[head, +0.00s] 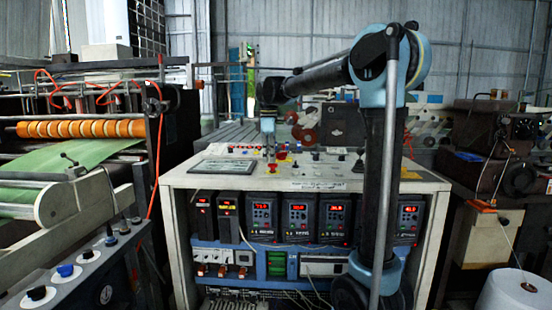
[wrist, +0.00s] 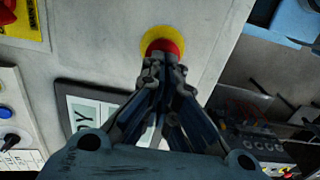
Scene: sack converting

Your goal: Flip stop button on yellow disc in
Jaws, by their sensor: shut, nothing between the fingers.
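The stop button (wrist: 165,47) is a red knob on a round yellow disc (wrist: 150,36), set on a pale panel, in the upper middle of the wrist view. My gripper (wrist: 164,66) is shut and empty, its fingertips together right at the button and covering its near side. I cannot tell whether they touch it. In the head view my gripper (head: 268,147) points down over the top of the control console (head: 330,178). Small red knobs show beneath and beside it there, but the yellow disc is too small to make out.
A second red knob (wrist: 6,14) on yellow lies at the wrist view's upper left corner. A dark-framed display (wrist: 80,106) sits beside my fingers.

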